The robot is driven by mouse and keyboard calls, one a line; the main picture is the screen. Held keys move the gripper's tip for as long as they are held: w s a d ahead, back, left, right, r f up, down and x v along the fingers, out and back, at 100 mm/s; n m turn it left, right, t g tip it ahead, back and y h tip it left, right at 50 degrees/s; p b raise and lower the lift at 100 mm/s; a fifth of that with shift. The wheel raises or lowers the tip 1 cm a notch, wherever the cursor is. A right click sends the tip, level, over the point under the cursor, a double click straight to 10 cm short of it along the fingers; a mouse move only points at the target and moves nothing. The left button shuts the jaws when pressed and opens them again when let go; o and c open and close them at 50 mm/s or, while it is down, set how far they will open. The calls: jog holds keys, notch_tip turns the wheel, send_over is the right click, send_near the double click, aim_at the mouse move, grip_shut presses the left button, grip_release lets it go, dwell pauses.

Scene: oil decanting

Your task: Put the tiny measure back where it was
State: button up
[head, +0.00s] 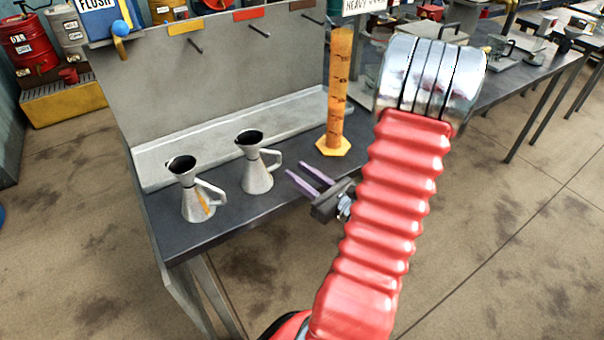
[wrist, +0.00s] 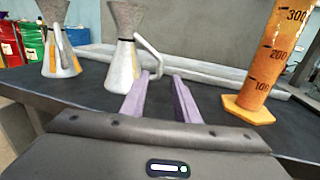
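Two grey metal measures with funnel tops and side handles stand upright on the dark bench. The left measure (head: 193,201) has an orange streak on its front; it also shows in the wrist view (wrist: 60,62). In the wrist view the fingertips (wrist: 164,77) are near that measure's handle.
A graduated cylinder (head: 339,95) of amber oil stands on the bench right of my gripper. Bench front (head: 228,215) is clear.

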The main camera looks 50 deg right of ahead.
jog(key=w+a+r+n+y, duration=0.1)
jog(key=a+n+y, duration=0.1)
jog(key=a, duration=0.2)
jog(key=w+a+r+n+g+y, duration=0.1)
jog(key=w+a+n+y, duration=0.1)
jog(key=a+n+y, duration=0.1)
jog(key=w+a+r+n+g+y, duration=0.1)
jog(key=a+n+y, duration=0.1)
jog(key=a, duration=0.3)
jog(key=shift+w+a+r+n+y, duration=0.3)
jog(key=shift+a+n+y, duration=0.1)
jog(key=shift+y, duration=0.1)
jog(key=s+a+n+g+y, duration=0.1)
jog(key=s+a+n+g, duration=0.3)
jog(key=a+n+g, duration=0.5)
jog(key=s+a+n+g+y, duration=0.1)
jog(key=s+a+n+g, duration=0.3)
jog(key=a+n, duration=0.6)
notch_tip(320, 180, up, 10)
jog(key=s+n+t+h, duration=0.2)
jog(key=n+h, duration=0.6)
jog(key=n, duration=0.2)
jog(key=shift+s+f, duration=0.15)
jog(key=shift+f, duration=0.1)
